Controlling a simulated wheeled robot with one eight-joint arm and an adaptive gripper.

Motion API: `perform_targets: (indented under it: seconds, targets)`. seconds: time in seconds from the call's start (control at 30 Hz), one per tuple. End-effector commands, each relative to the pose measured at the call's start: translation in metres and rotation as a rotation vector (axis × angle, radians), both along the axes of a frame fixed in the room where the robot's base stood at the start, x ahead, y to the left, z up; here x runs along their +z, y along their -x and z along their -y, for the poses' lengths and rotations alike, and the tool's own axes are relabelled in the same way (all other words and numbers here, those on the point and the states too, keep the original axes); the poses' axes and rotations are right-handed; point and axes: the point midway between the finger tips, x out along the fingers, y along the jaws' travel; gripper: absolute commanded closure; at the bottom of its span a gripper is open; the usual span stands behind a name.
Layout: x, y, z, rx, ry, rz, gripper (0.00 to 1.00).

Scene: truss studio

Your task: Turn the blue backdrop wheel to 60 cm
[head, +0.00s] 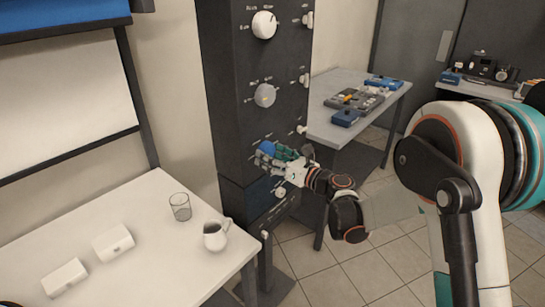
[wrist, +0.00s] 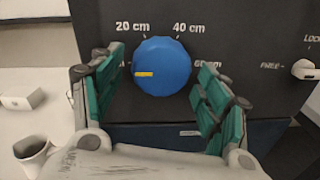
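The blue backdrop wheel (wrist: 162,66) is a round knob on the dark panel. Its yellow mark points left, at the label partly hidden by the left finger. The "20 cm" and "40 cm" labels show above it, and the "60 cm" label at right is partly covered by the right finger. In the head view the wheel (head: 267,148) sits low on the dark column, partly behind my gripper (head: 280,155). In the wrist view my gripper (wrist: 158,95) is open, its green-padded fingers either side of the wheel with gaps; I see no contact.
A white FREE/LOCK knob (wrist: 305,68) is right of the wheel. White (head: 264,24) and grey (head: 265,95) knobs sit higher on the column. A white table (head: 150,205) at left holds a glass (head: 180,206) and a jug (head: 215,235). A grey table (head: 335,84) stands behind at right.

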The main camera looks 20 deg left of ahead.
Motion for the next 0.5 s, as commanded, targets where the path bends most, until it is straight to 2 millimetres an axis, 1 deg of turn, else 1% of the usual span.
perform_targets:
  seconds: [0.03,0.13,0.17,0.5]
  targets:
    - [0.0000,0.0000,0.0001,0.000,0.000,0.000,0.49]
    - [0.0000,0.0000,0.0002,0.000,0.000,0.000,0.72]
    - [0.0000,0.0000,0.0002,0.000,0.000,0.000,0.73]
    - [0.0000,0.0002,0.0001,0.000,-0.012,-0.030,0.73]
